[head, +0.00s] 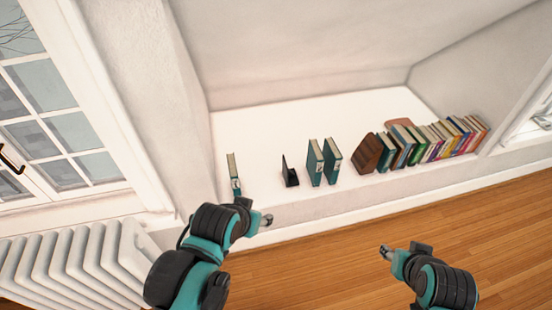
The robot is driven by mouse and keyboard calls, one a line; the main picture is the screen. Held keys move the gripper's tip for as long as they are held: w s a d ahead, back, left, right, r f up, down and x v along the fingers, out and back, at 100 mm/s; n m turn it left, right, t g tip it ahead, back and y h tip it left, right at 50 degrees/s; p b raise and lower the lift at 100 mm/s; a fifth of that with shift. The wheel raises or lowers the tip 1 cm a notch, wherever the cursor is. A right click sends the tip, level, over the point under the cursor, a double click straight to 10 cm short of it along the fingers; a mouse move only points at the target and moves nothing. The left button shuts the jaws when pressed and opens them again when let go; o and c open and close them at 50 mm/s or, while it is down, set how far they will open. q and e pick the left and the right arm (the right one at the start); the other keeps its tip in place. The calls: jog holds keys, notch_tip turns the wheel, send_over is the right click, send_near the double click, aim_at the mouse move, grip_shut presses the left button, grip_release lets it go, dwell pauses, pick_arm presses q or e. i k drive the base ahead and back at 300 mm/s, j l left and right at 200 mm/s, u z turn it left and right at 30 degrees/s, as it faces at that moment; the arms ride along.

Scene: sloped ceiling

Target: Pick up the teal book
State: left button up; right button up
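Several teal books show in the head view. One teal book (234,175) stands upright alone at the left end of the white ledge. Two more, a teal book (315,163) and a similar teal book (333,161), stand side by side near the middle. My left gripper (265,220) is at the ledge's front edge, right of and nearer than the lone book, apart from it. My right gripper (386,252) is over the wooden floor in front of the ledge, away from the books. Both grippers are small here and their finger opening is unclear. No book is seen in either.
A black bookend (290,173) stands between the lone book and the pair. A brown block (368,154) and a leaning row of coloured books (440,140) fill the right end. A radiator (75,262) and window (45,115) are at left.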

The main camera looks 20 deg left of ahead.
aim_at(315, 160)
jog(key=i+l, duration=0.15)
jog(key=l, duration=0.2)
jog(key=i+l, duration=0.1)
jog(key=l, duration=0.25)
jog(key=i+l, duration=0.15)
jog(key=l, duration=0.2)
jog(key=i+l, duration=0.15)
jog(key=l, duration=0.2)
jog(key=i+l, duration=0.1)
jog(key=l, duration=0.2)
